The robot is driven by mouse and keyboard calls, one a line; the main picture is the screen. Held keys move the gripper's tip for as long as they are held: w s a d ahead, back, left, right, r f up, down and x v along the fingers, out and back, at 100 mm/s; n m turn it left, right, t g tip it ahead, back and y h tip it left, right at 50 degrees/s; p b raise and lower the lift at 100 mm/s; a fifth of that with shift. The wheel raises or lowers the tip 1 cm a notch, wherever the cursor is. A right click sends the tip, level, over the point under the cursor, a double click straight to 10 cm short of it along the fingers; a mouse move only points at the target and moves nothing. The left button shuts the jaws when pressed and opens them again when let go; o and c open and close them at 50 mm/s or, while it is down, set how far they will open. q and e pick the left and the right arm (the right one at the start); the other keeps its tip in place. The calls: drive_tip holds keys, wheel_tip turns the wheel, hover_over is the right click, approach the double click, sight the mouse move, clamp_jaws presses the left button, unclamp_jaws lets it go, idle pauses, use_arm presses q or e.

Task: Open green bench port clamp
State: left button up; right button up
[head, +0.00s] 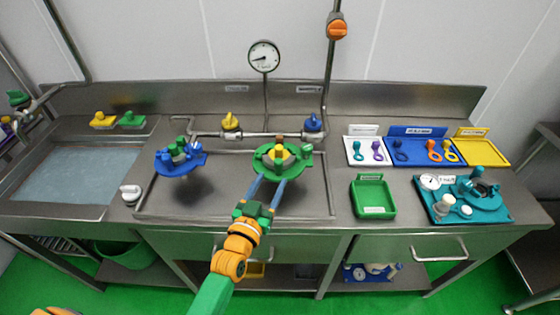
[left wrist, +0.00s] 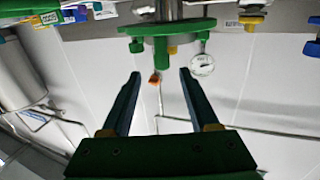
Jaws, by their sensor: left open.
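The green bench port clamp (head: 264,163) is a round green flange with a yellow knob on top, set on the steel bench at the centre of the head view. In the left wrist view it shows as a green disc (left wrist: 185,28) with small posts, just beyond the fingertips. My left gripper (head: 272,179) is open, its two blue fingers reaching up to the near edge of the clamp. In the left wrist view, the space between the fingers (left wrist: 160,76) is empty. Whether a fingertip touches the clamp cannot be told. My right gripper is not in view.
A blue port clamp (head: 178,158) stands to the left. A pipe with yellow (head: 230,121) and blue (head: 312,122) valves runs behind. A green tray (head: 373,211) and a teal plate with fittings (head: 440,215) are on the right. A sink (head: 70,178) is far left.

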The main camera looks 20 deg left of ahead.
sight(277, 167)
use_arm(q)
drive_tip(key=shift+w+a+r, duration=0.1)
drive_tip(key=shift+w+r, duration=0.1)
drive_tip(key=shift+w, duration=0.25)
drive_tip(key=w, duration=0.6)
drive_tip(key=shift+w+f, duration=0.15)
drive_tip(key=shift+w, duration=0.25)
clamp_jaws()
idle(0.6)
